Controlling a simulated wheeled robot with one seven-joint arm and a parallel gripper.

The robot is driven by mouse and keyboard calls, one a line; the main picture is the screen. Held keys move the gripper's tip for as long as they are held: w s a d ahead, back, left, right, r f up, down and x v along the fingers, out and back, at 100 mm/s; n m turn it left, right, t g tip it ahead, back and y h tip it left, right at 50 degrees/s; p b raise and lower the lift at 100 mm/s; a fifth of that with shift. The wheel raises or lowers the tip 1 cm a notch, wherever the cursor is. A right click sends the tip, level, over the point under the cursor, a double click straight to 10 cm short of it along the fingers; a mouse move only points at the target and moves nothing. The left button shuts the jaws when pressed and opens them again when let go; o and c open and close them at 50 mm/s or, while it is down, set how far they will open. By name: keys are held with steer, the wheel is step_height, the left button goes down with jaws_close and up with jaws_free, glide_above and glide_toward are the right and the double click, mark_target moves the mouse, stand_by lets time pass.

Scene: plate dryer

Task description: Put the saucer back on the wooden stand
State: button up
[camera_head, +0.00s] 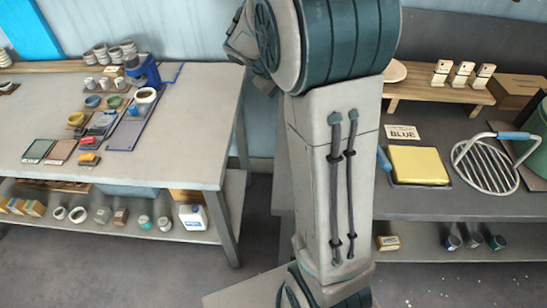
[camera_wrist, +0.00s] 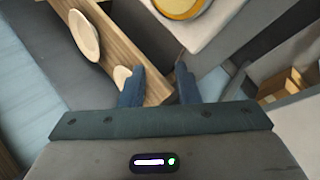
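A long wooden stand (camera_wrist: 133,45) lies ahead and to the left. A pale oval saucer (camera_wrist: 85,35) is on this stand, left of the fingers. A small pale object (camera_wrist: 122,76) is at the stand's edge, partly hidden by the left finger. In the head view, the wooden stand (camera_head: 440,93) is on the right bench with a pale round saucer (camera_head: 396,71) at its left end, partly behind my arm. My fingers cannot be made out there.
In the wrist view a yellow round dish (camera_wrist: 178,7) sits on a light surface. White blocks (camera_head: 463,72) stand on the stand. A yellow pad (camera_head: 418,165) and wire rack (camera_head: 487,165) lie before it.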

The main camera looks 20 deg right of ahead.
steer(key=s+a+m+y, duration=0.1)
steer(key=s+a+y, duration=0.3)
steer(key=s+a, duration=0.3)
steer(key=s+a+r+m+t+y, duration=0.1)
steer(key=s+a+y, duration=0.2)
steer(key=s+a, duration=0.5)
steer(key=s, duration=0.8)
steer(key=shift+r+y, duration=0.15)
steer(key=shift+y, duration=0.25)
steer(key=shift+d, duration=0.1)
